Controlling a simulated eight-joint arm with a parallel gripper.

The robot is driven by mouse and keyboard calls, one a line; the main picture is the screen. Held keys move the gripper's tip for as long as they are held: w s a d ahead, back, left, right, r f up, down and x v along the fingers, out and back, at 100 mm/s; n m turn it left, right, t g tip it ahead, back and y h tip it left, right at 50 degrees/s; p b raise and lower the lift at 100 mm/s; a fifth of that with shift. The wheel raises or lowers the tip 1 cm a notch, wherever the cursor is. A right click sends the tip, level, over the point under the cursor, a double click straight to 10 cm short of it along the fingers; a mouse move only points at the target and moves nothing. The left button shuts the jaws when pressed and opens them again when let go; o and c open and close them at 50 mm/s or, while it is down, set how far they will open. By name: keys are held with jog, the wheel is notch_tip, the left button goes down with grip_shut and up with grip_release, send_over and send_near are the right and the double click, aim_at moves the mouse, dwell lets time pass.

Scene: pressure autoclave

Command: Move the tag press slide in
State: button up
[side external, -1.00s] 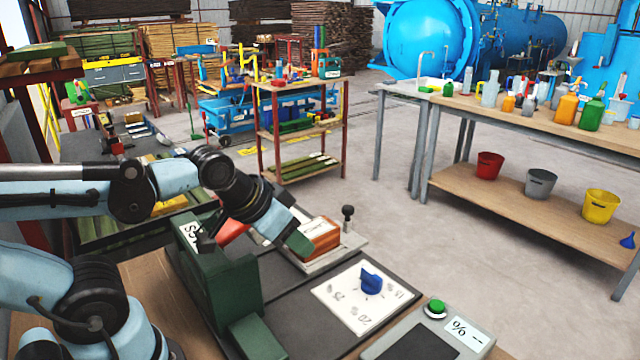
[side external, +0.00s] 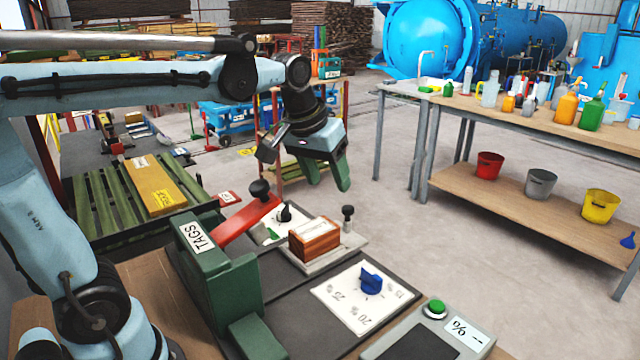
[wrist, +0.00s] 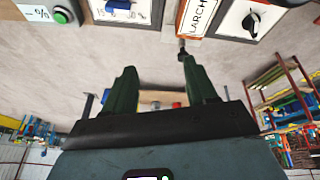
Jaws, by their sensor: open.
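The tag press is a dark green block (side external: 222,262) with a "TAGS" label, at the front left of the side view. A red lever (side external: 245,222) with a black knob rises from it to the right. Beside it a pale grey plate (side external: 338,257), which looks like the slide, carries a brown block and an upright black knob (side external: 347,212). The block (wrist: 196,17) shows the label "LARCH" in the wrist view. My gripper (side external: 327,180) is open and empty, raised above and behind the plate, its green fingers pointing down. The wrist view shows the fingers (wrist: 157,68) apart, nothing between them.
A white panel with a blue dial (side external: 371,281) lies in front of the plate. A black dial (side external: 285,212) sits behind the block. A green button (side external: 436,308) is at the front right. A slatted green rack (side external: 105,210) stands left. Open floor lies beyond the bench.

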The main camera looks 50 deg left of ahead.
jog(key=w+a+r+n+g, duration=0.1)
jog(key=w+a+n+g, duration=0.15)
jog(key=w, duration=0.45)
jog(key=n+g, duration=0.2)
jog(key=n, duration=0.1)
send_over(348, 207)
notch_tip(348, 207, down, 3)
notch_tip(348, 207, down, 12)
jog(key=shift+r, duration=0.1)
grip_shut()
